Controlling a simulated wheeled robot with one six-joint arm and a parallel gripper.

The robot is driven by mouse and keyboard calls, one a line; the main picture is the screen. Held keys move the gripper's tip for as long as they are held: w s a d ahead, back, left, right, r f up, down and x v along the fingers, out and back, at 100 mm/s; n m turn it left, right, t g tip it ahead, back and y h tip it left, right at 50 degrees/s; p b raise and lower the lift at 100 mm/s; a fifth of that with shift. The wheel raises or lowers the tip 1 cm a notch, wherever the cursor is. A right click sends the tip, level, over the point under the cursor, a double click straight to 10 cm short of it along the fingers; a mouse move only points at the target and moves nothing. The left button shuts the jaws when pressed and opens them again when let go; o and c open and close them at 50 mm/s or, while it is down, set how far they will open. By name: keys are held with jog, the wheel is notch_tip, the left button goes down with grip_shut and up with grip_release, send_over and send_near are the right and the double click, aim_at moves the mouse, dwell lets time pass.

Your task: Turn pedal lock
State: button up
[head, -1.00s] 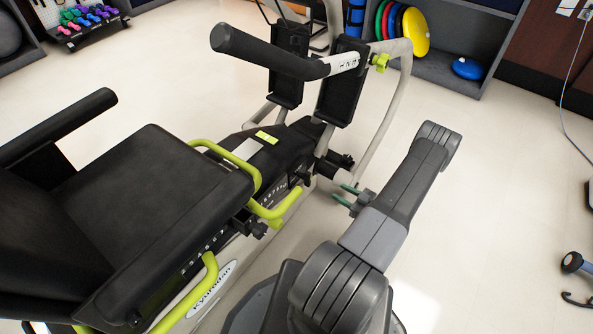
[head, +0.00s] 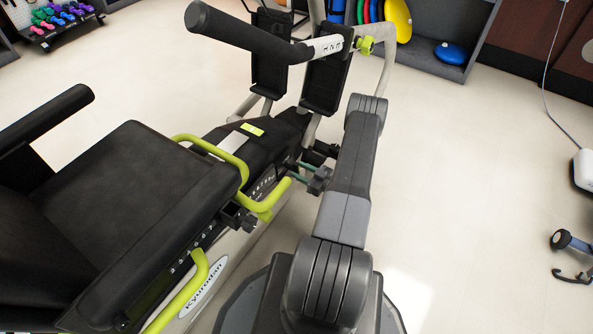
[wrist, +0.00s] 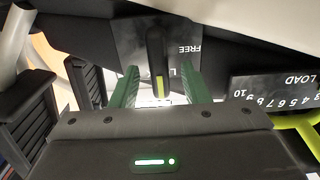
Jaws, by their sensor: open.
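The pedal lock is a dark lever (wrist: 155,50) with a yellow-green tip, set on a dark plate (wrist: 128,42) in the wrist view. The plate reads FREE, with a partly hidden label starting with L below it. My gripper (wrist: 160,75) is open, with one green finger on each side of the lever and visible gaps between. I cannot tell whether the fingertips reach the lever's depth. In the head view my gripper (head: 292,170) is at the side of the stepper's central body (head: 262,150); the lever cannot be made out there.
A LOAD number scale (wrist: 280,88) is right of the lever in the wrist view. The stepper's yellow-green rail (head: 275,200), seat (head: 135,195) and black pedals (head: 325,85) are close to my arm. Open floor (head: 460,190) lies to the right.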

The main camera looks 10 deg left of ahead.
jog(key=shift+x, duration=1.1)
grip_shut()
